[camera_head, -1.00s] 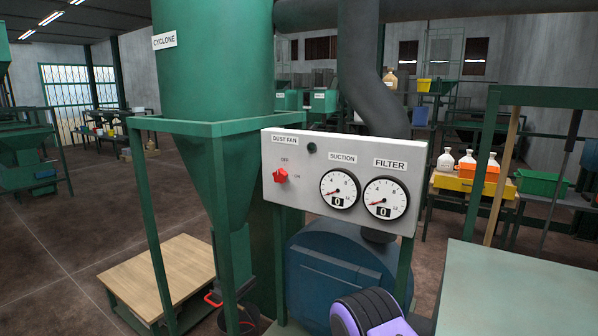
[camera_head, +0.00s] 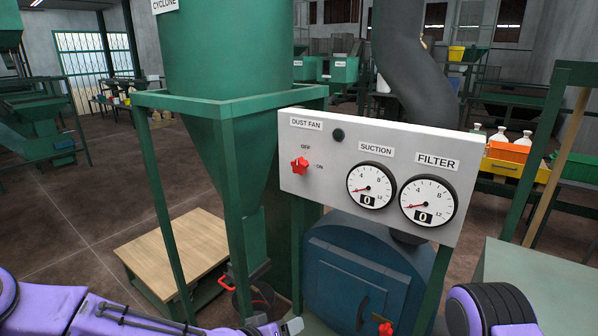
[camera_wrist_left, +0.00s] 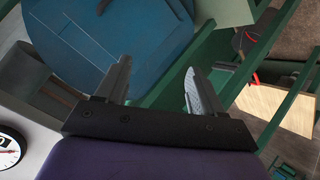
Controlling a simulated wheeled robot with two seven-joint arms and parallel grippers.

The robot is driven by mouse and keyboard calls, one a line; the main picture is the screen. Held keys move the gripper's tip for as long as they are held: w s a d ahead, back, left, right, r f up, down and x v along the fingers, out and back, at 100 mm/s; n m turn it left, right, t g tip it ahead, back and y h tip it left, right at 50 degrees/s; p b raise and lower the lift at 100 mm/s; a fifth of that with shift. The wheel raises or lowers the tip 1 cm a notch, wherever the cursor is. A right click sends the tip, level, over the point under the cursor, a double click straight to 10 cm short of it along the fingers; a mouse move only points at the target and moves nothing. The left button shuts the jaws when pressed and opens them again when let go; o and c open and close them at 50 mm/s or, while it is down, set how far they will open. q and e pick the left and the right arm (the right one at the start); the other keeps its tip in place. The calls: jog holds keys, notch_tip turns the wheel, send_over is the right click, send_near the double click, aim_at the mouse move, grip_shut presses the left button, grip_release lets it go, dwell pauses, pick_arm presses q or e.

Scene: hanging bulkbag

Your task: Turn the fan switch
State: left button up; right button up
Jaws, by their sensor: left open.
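The fan switch is a red knob (camera_head: 300,165) on the left of a grey panel (camera_head: 375,219). OFF is printed above it and ON to its right, under a DUST FAN label. Which mark the knob points at is too small to tell. My left gripper (camera_head: 283,328) is at the bottom edge of the head view, below and apart from the panel, mostly cut off. In the left wrist view the left gripper (camera_wrist_left: 158,88) is open and empty, with two separate fingers. The knob is out of that view. My right gripper is not in view.
Suction (camera_head: 371,186) and filter (camera_head: 428,201) dials, reading 0, sit right of the knob. A blue vessel (camera_head: 345,265) stands below the panel. The green cyclone frame (camera_head: 168,225) stands left of it. A wooden-topped platform (camera_head: 180,250) lies low at left. The space before the knob looks clear.

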pick_arm(q)
jog(key=w+r+m+t+h, duration=0.15)
jog(key=w+r, duration=0.25)
jog(key=r, duration=0.6)
jog(key=w+r+m+t+h, duration=0.15)
jog(key=w+r, duration=0.25)
jog(key=r, duration=0.7)
jog(key=m+t+h+p, duration=0.1)
jog(key=t, duration=0.2)
send_near(297, 166)
jog(key=p+x, duration=0.3)
jog(key=x, duration=0.5)
jog(key=shift+w+d+r, duration=0.1)
jog(key=shift+w+r, duration=0.05)
jog(key=shift+w, duration=0.1)
jog(key=shift+w+d, duration=0.3)
jog(key=shift+w, duration=0.05)
jog(key=shift+m, duration=0.3)
jog(key=c, duration=1.1)
